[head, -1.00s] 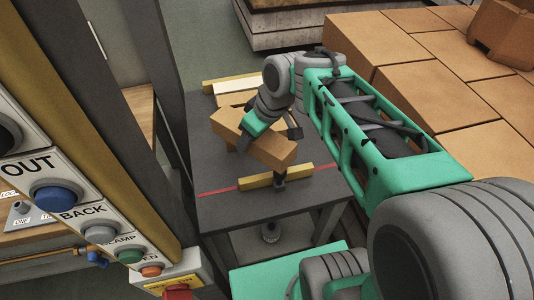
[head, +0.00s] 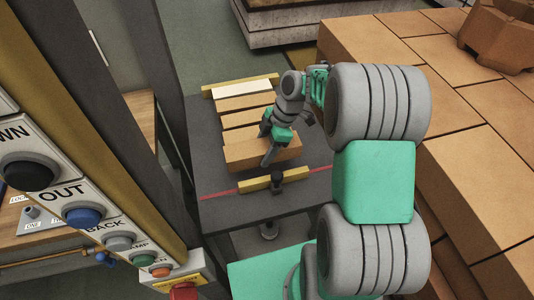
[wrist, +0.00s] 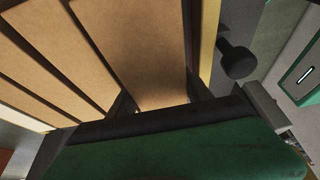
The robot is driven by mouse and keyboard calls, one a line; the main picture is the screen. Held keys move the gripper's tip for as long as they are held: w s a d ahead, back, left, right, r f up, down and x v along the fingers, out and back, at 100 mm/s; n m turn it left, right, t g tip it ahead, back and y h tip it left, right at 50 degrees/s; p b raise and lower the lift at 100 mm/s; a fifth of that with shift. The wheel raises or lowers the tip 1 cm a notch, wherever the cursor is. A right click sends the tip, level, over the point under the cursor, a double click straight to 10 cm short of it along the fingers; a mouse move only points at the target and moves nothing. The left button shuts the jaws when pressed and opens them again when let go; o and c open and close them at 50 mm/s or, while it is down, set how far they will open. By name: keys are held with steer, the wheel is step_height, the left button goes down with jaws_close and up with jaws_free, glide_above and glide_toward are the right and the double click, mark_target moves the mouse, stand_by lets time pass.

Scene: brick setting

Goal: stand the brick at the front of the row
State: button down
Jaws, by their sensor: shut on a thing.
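In the wrist view the brick (wrist: 143,45) is the wide tan face between my fingers. The row (head: 238,119) of similar bricks stands just behind it, roughly parallel. I cannot tell whether the held brick touches the table or its neighbour.
A yellow bar (head: 262,184) with a black knob (head: 277,175) is in front of the brick, near a red line (head: 318,169). A pale brick (head: 242,89) and another yellow bar (head: 215,90) close the row's back. A dark post (head: 135,90) and button panel (head: 120,240) are left.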

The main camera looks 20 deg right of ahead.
steer(key=shift+w+d+f, duration=0.3)
steer(key=shift+d+f, duration=0.2)
steer(key=shift+f, duration=0.1)
step_height(320, 180, down, 2)
steer(key=shift+f+p, duration=0.25)
steer(key=shift+p, duration=0.5)
steer(key=shift+f, duration=0.5)
steer(key=c, duration=0.7)
jaws_free()
steer(key=shift+r, duration=0.1)
